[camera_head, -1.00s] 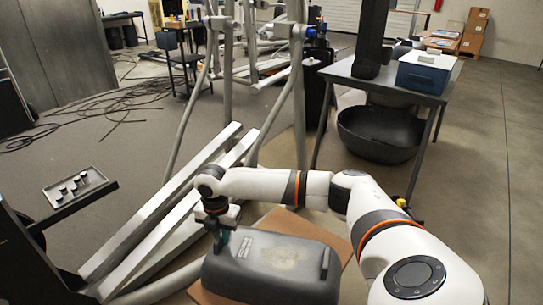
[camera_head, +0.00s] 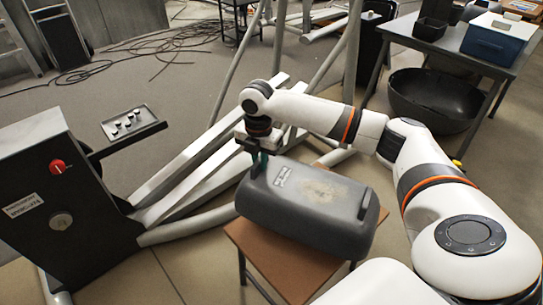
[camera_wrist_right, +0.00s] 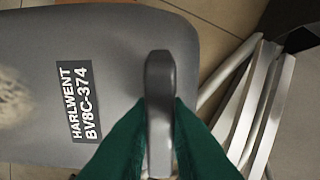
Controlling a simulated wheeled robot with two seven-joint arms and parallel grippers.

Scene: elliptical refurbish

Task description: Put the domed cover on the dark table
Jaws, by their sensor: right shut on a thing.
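The domed cover (camera_head: 310,208) is a dark grey, rounded, elongated shell with a worn patch on top and an upright handle tab at each end. It is over a low brown table (camera_head: 285,268); I cannot tell whether it rests on it or is slightly raised. My right gripper (camera_head: 258,158) is shut on the cover's left-end handle. In the right wrist view the green fingers (camera_wrist_right: 160,135) close around the grey handle (camera_wrist_right: 159,80), beside a label on the cover (camera_wrist_right: 60,60). The dark table (camera_head: 460,48) stands at the back right. My left gripper is not in view.
A blue box with a white lid (camera_head: 497,38) and small dark containers (camera_head: 430,29) stand on the dark table. A large black bowl (camera_head: 432,98) is beneath it. Pale metal beams (camera_head: 190,168) lie left of the cover. A black machine (camera_head: 65,215) stands at far left.

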